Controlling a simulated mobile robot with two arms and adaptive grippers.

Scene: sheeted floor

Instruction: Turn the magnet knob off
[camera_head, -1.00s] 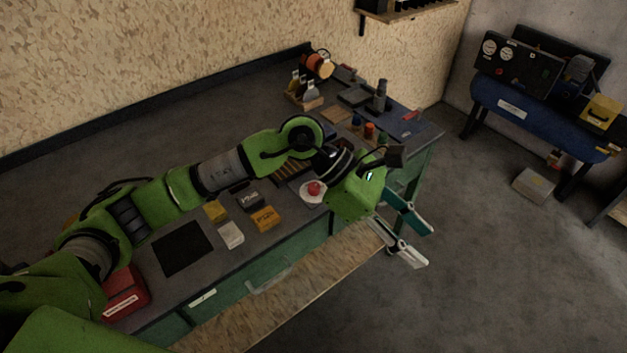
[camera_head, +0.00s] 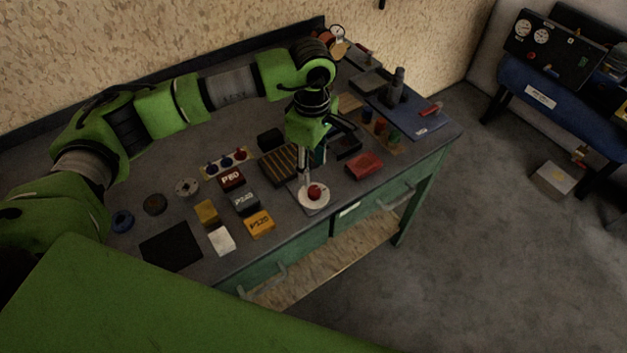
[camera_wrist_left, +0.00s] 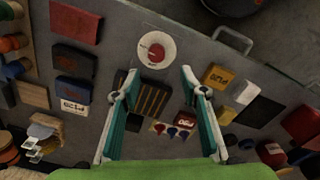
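The magnet knob is a red knob (camera_head: 314,192) in the middle of a round white dial (camera_head: 314,204) near the bench's front edge. In the left wrist view the red knob (camera_wrist_left: 156,50) and its white dial (camera_wrist_left: 170,56) show just past the fingertips, roughly centred between them. My left gripper (camera_head: 304,170) points down over the bench close behind the dial; whether it touches the dial is unclear. In the left wrist view the two teal fingers of that gripper (camera_wrist_left: 160,82) are spread apart with nothing held between them. My right gripper is not in view.
The workbench (camera_head: 285,222) holds a ribbed dark block (camera_head: 278,165), a red box (camera_head: 364,166), an orange box (camera_head: 260,224) and a dark pad (camera_head: 171,246). A blue mat (camera_head: 428,122) lies at the right. Open floor (camera_head: 490,260) lies in front.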

